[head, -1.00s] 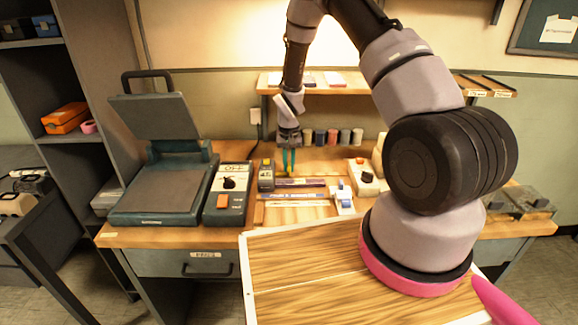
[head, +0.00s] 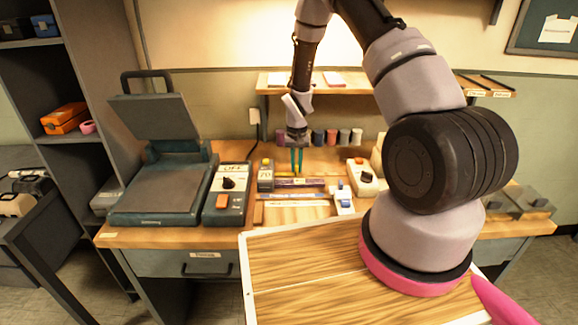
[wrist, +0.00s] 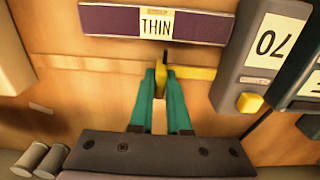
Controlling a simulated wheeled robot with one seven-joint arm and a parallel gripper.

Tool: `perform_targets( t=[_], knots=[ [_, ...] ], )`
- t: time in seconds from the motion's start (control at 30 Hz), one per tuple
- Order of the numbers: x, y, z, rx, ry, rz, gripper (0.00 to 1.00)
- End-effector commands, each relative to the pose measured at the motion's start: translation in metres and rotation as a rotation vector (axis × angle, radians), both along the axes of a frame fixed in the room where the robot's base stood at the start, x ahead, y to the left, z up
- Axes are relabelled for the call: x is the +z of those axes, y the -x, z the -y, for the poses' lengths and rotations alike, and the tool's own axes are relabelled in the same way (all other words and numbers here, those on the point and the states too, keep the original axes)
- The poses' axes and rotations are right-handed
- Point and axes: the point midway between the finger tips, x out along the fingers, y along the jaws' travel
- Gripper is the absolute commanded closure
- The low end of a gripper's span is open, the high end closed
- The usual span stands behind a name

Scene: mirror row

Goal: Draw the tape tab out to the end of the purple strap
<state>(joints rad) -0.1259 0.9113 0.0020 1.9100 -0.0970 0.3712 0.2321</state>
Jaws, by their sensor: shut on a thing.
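The purple strap (wrist: 205,23), a dark bar with a pale label reading "THIN", lies across the top of the wrist view. In the head view the strap (head: 308,182) lies on the bench just in front of my gripper. My gripper (wrist: 160,75) has teal fingers shut on the yellow tape tab (wrist: 161,63), beside the strap. A yellow tape (wrist: 195,73) runs from the tab to a grey dispenser (wrist: 258,60) showing "70". The dispenser (head: 266,175) stands left of my gripper (head: 297,173) in the head view. The fingers partly hide the tab.
A press with a raised lid (head: 155,130) and a switch box marked "OFF" (head: 228,193) stand left. A white-and-blue slider (head: 344,197) and a box with a red button (head: 366,177) are right. Several spools (head: 331,136) stand behind. A pale ruler-like bar (head: 293,197) lies in front.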

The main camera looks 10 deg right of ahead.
Motion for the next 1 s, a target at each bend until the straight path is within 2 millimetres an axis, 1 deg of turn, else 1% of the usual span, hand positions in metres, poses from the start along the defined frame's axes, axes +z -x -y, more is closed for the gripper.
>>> perform_targets(
  t=[0.03, 0.1, 0.2, 0.3, 0.4, 0.47, 0.77, 0.8, 0.83, 0.87, 1.0],
  knots=[
    [0.001, 0.002, 0.018, -0.009, 0.001, 0.000, 1.00],
    [0.001, 0.007, 0.038, -0.010, 0.001, 0.000, 1.00],
    [0.001, 0.012, 0.065, -0.009, 0.001, 0.001, 1.00],
    [0.001, 0.016, 0.086, -0.007, 0.000, 0.001, 1.00],
    [0.001, 0.019, 0.098, -0.005, 0.001, 0.003, 1.00],
    [0.001, 0.019, 0.102, -0.002, 0.001, 0.003, 1.00],
    [0.001, 0.019, 0.103, 0.000, 0.001, 0.003, 1.00],
    [0.001, 0.019, 0.103, 0.000, 0.001, 0.003, 0.74],
    [0.001, 0.020, 0.103, 0.000, 0.001, 0.003, 0.62],
    [0.001, 0.020, 0.103, 0.000, 0.001, 0.003, 0.55],
    [0.001, 0.020, 0.102, -0.001, 0.000, 0.002, 0.55]
  ],
)
